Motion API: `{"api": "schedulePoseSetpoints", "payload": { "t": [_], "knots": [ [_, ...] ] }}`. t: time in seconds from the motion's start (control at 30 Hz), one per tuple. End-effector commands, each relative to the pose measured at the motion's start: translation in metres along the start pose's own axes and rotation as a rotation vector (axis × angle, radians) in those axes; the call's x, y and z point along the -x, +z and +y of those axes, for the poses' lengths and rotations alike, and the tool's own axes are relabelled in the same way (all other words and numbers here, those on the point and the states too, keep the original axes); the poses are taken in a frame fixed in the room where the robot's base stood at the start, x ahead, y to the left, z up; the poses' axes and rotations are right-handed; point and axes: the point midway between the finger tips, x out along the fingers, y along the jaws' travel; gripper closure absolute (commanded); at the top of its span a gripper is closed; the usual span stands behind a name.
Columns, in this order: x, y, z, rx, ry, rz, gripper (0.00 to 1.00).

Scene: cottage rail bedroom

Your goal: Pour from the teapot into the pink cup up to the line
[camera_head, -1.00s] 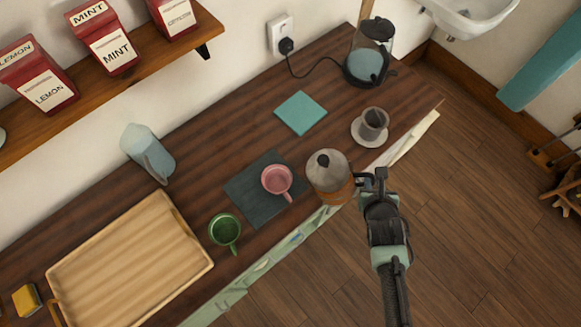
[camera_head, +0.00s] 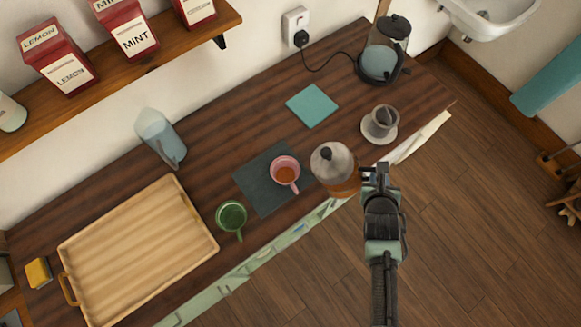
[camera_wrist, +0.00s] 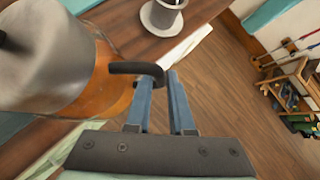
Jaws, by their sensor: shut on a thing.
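The teapot (camera_head: 334,163) has a grey upper part, a dark knob and an amber lower part. It leans left, toward the pink cup (camera_head: 284,162), at the counter's front edge. It also fills the left of the wrist view (camera_wrist: 50,65). My gripper (camera_head: 375,172) is shut on its dark handle (camera_wrist: 137,68), to the right of the body. The pink cup stands upright on a dark grey mat (camera_head: 262,199), and orange-brown liquid shows inside it. I cannot make out a line in the cup. The teapot's spout and any stream are not distinguishable.
A green mug (camera_head: 231,215) stands left of the mat, near a wooden tray (camera_head: 140,245). A grey cup on a saucer (camera_head: 379,137) stands right of the teapot. A teal square (camera_head: 312,105), glass jug (camera_head: 160,137) and kettle (camera_head: 381,62) are farther back.

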Motion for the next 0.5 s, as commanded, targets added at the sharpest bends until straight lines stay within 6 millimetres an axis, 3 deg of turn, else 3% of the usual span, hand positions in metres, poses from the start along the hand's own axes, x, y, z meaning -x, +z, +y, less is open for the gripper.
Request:
{"api": "schedulePoseSetpoints", "payload": {
  "t": [0.2, 0.5],
  "knots": [
    [0.0073, 0.0105, 0.0016, 0.003, -0.011, -0.010, 1.00],
    [0.0029, 0.0056, 0.0009, 0.005, -0.008, -0.009, 1.00]
  ]
}}
